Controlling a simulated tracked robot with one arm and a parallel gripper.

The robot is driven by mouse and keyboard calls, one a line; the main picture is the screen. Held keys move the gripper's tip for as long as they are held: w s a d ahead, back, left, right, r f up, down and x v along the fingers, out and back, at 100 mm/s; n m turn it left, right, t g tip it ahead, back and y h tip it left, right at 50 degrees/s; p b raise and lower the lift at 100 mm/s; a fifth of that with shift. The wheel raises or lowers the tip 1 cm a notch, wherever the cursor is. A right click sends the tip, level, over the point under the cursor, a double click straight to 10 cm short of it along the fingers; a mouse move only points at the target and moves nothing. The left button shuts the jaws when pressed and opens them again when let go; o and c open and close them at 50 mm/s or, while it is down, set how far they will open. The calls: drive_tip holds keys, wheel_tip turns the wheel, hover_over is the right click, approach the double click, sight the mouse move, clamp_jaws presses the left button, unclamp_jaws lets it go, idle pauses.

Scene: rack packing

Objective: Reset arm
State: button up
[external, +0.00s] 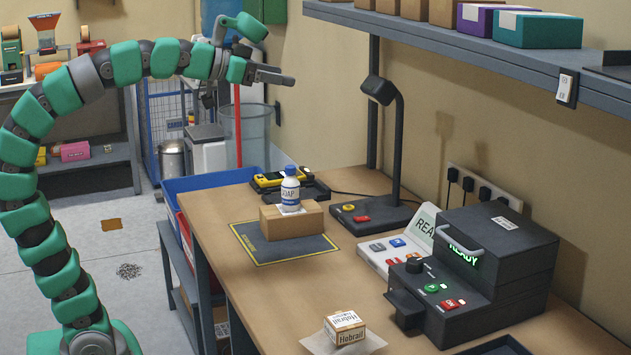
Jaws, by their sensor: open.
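My green segmented arm rises at the left and arches over to the right. My gripper (272,77) is high up, left of the hanging shelf, and points to the right. It is open and empty, well above and apart from everything on the bench. A white soap bottle (290,190) with a blue cap stands upright on a brown cardboard box (291,221). That box sits on a dark mat (262,251) with a yellow border.
The wooden bench (232,303) holds a black lamp stand (381,213), a dark machine (489,270) reading READY, and a small Hobrail box (345,328) at the front. A shelf (440,45) with cartons overhangs the right. A blue bin (190,185) stands behind the bench's left edge.

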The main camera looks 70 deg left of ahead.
drive_tip(key=shift+s+a+r+n+t+y, duration=0.15)
drive_tip(key=shift+s+r+n+y, duration=0.1)
drive_tip(key=shift+r, duration=0.25)
drive_tip(key=shift+s+a+r+n+t+y, duration=0.15)
drive_tip(key=shift+s+r, duration=0.1)
drive_tip(key=shift+r, duration=0.2)
drive_tip(key=shift+d, duration=0.1)
wheel_tip(320, 180, up, 4)
drive_tip(key=p, duration=0.4)
drive_tip(key=shift+r+p, duration=0.2)
drive_tip(key=shift+p, duration=0.1)
